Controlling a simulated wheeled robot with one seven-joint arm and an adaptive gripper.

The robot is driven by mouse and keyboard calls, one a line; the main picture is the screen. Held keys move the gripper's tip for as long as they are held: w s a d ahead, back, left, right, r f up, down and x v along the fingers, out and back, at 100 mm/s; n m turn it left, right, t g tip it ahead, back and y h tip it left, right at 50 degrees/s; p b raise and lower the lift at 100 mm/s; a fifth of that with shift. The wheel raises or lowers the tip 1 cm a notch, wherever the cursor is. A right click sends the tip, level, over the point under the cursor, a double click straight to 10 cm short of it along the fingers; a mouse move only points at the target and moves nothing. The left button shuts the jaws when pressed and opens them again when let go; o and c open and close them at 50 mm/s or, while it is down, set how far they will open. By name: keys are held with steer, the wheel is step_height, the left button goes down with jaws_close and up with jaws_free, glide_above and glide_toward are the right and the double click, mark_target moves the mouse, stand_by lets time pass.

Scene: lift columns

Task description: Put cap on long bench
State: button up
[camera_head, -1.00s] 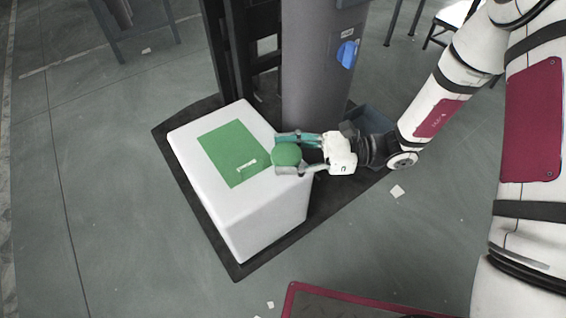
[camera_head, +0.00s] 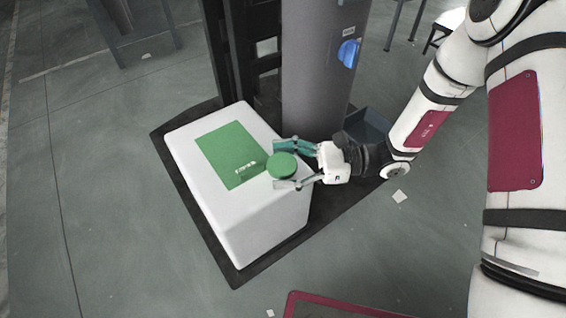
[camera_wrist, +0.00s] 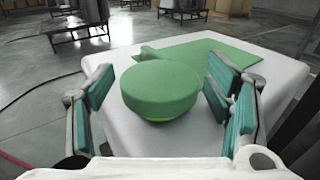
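The cap, a round green disc (camera_head: 282,165), appears to rest on the white block (camera_head: 265,215), by its right edge and beside a flat green sheet (camera_head: 222,150). My gripper (camera_head: 287,165) is open around the cap, one finger on each side. In the wrist view the cap (camera_wrist: 160,91) sits between the teal finger pads of my gripper (camera_wrist: 165,100), with a visible gap at the left pad and a narrow one at the right. I cannot tell which thing here is the long bench.
A grey column (camera_head: 315,80) with a blue knob stands right behind the block. The block stands on a dark base plate (camera_head: 240,272). A dark-legged table (camera_head: 150,45) is at the back left. The floor at the left is clear.

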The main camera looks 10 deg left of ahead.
steer(key=shift+d+r, duration=0.1)
steer(key=shift+r, duration=0.1)
steer(key=p+v, duration=0.3)
steer(key=v, duration=0.8)
steer(key=shift+d+p, duration=0.4)
steer(key=shift+w, duration=0.15)
